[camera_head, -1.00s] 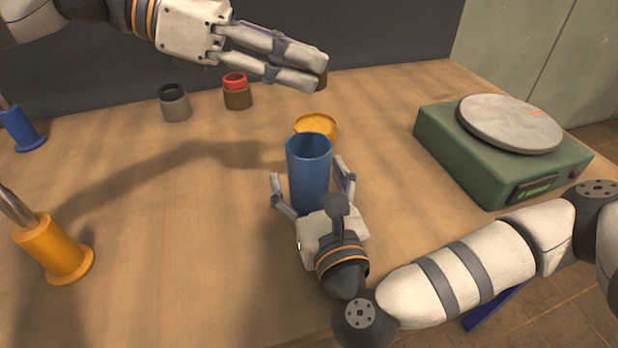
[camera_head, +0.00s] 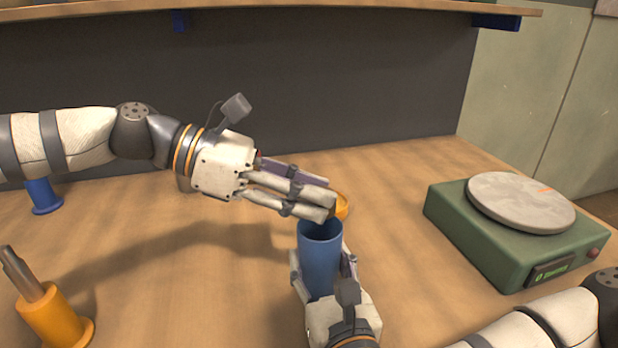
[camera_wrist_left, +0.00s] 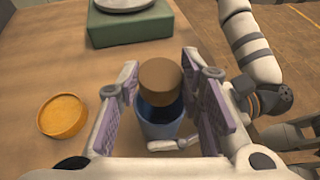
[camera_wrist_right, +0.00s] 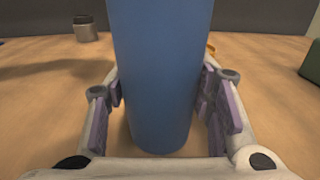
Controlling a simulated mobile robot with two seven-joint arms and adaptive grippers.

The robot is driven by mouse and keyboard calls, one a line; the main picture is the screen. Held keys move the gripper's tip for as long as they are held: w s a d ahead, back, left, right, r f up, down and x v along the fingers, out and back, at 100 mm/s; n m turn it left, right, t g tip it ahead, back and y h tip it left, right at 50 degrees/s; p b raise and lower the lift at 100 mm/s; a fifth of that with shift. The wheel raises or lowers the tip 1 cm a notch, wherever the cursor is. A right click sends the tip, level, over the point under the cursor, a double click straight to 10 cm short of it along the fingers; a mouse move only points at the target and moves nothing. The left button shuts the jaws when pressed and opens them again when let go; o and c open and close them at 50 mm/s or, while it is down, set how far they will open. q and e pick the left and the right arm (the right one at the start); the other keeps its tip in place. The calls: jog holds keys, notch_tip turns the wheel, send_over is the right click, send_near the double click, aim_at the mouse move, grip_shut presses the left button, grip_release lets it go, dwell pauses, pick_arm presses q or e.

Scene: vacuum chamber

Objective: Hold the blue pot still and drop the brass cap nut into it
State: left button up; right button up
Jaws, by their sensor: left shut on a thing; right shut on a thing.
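The blue pot (camera_head: 320,262) stands upright on the table, open at the top. My right gripper (camera_head: 322,268) is shut on it, with a finger on each side, as the right wrist view (camera_wrist_right: 160,100) also shows. My left gripper (camera_head: 328,208) is just above the pot's rim, its fingers pointing right. It is shut on the brass cap nut, a brownish round piece (camera_wrist_left: 160,80) seen between its fingers in the left wrist view. There the nut overlaps the pot's mouth (camera_wrist_left: 160,113) and hides part of it. In the head view the fingers mostly hide the nut.
A round orange dish (camera_wrist_left: 62,116) lies close behind the pot. A green scale (camera_head: 480,235) with a grey plate stands to the right. An orange holder (camera_head: 55,318) with a metal tool is at front left, a blue holder (camera_head: 42,196) behind it. A shelf (camera_head: 250,10) crosses the top.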

pick_arm(q)
jog(key=shift+f, duration=0.35)
jog(key=shift+f, duration=0.6)
pick_arm(e)
jog(key=shift+f, duration=0.1)
dwell(1.1)
pick_arm(q)
jog(key=o, duration=1)
jog(key=shift+o, duration=0.3)
jog(key=o, duration=0.4)
jog(key=shift+c, duration=0.2)
jog(key=shift+r, duration=0.1)
jog(key=shift+r, duration=2.4)
pick_arm(e)
jog(key=o, duration=1.2)
